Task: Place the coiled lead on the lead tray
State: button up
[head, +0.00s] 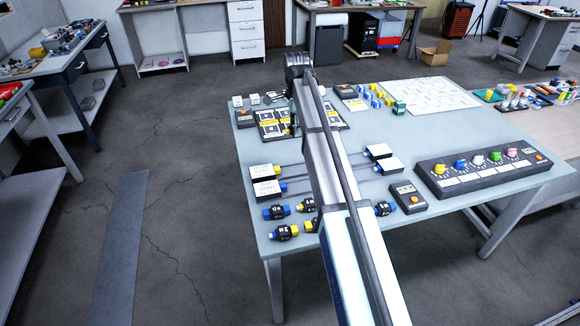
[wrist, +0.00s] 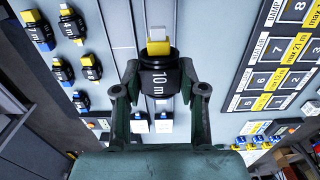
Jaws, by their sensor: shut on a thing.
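My gripper (wrist: 160,88) is shut on a black coiled lead (wrist: 158,80) marked "10 m", with a yellow and pale grey plug on top, in the wrist view. The coil sits between the two fingers. In the head view my arm largely hides the gripper and this coil.
Several other black coils (head: 275,212) with blue or yellow plugs lie at the table's near left; more coils show in the wrist view (wrist: 62,68). White-labelled boxes (head: 264,171) with rods lie beside them. A long knob panel (head: 480,175) fills the right side. The near left table edge (head: 262,248) is close.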

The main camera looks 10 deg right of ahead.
aim_at(295, 170)
notch_tip(295, 170, down, 17)
jog(key=p, duration=0.3)
dwell(0.4)
jog(key=o, duration=1.2)
jog(key=shift+f, duration=0.15)
notch_tip(295, 170, up, 12)
jog(key=b, duration=0.3)
jog(key=shift+r, duration=0.2)
